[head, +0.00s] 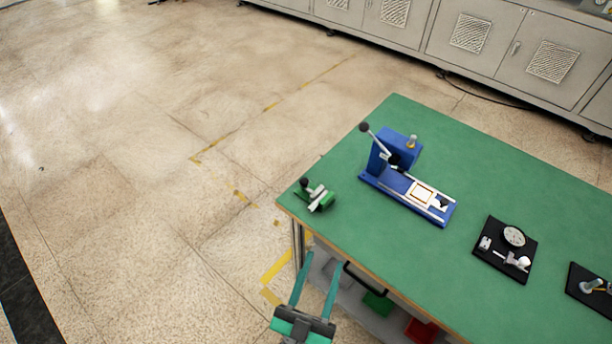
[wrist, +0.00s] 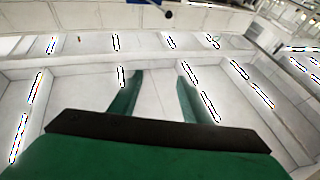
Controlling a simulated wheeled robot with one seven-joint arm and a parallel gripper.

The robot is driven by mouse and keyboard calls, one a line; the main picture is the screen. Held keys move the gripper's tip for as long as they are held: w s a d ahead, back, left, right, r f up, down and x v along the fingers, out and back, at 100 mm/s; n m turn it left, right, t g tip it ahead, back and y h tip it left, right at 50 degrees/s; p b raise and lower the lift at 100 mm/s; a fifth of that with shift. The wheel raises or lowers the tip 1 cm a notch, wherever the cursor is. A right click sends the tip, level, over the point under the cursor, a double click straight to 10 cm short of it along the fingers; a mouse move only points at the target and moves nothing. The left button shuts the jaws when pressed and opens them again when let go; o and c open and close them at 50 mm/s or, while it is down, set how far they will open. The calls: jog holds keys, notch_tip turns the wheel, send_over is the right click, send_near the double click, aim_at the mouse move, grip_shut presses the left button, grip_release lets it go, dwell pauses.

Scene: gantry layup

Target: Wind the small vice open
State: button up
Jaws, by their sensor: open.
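The small vice (head: 322,203) is green with pale metal jaws and sits at the left corner of the green table. A black knob (head: 304,183) stands at its upper left. The gap between its jaws is too small to judge. My gripper (head: 321,265) is in front of the table edge, below the vice in the head view and apart from it. Its two green fingers are spread, with nothing between them. In the wrist view my gripper (wrist: 160,76) is also open and empty, and the vice cannot be made out there.
The green table (head: 365,260) carries a blue lever press (head: 391,155), a black tray with a dial gauge (head: 513,237) and another black tray (head: 580,291). Red and green bins (head: 421,330) sit on a shelf below. Open floor (head: 130,200) lies left; grey cabinets (head: 480,38) stand behind.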

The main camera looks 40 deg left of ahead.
jog(key=w+a+r+n+g+y, duration=0.1)
jog(key=a+r+n+g+y, duration=0.55)
jog(key=a+n+y, duration=0.4)
jog(key=w+a+r+n+g+y, duration=0.1)
jog(key=a+r+n+g+y, duration=0.5)
jog(key=a+n+g+y, duration=0.35)
jog(key=s+a+f+n+g+h, duration=0.2)
jog(key=a+n+g+h, duration=0.3)
jog(key=a+n+g, duration=0.3)
jog(key=s+a+f+n+g+h, duration=0.1)
jog(key=s+a+n+g+h, duration=0.25)
jog(key=a+n+g, duration=0.45)
jog(key=t+h, duration=1)
jog(key=h, duration=0.8)
send_over(304, 180)
notch_tip(304, 180, down, 8)
jog(key=r, duration=0.1)
jog(key=shift+y, duration=0.25)
notch_tip(304, 180, down, 11)
jog(key=shift+d+f, duration=0.1)
